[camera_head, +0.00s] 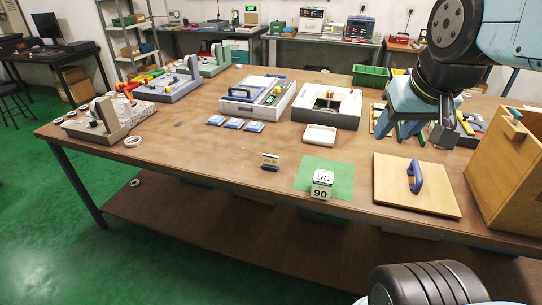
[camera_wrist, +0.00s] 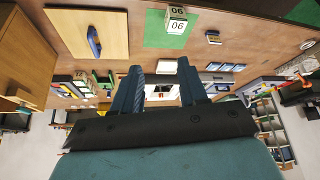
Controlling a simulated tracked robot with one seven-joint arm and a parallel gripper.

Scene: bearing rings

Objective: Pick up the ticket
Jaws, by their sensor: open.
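A white card block printed "90" (camera_head: 322,184), which looks like the ticket, stands upright on a green mat (camera_head: 309,165) near the table's front edge. It also shows upside down at the top of the wrist view (camera_wrist: 176,20). A small yellow and dark card in a stand (camera_head: 270,161) is just left of the mat. My gripper (camera_head: 412,138) hangs above the table at the right, behind and right of the white block, apart from it. In the wrist view, its two fingers (camera_wrist: 159,67) are spread with nothing between them.
A wooden board with a blue handle (camera_head: 416,184) lies right of the mat, with a wooden box (camera_head: 505,170) beyond it. A white tray (camera_head: 319,135) sits behind the mat. Bearing fixtures (camera_head: 97,125) stand at the left. The front-left tabletop is mostly clear.

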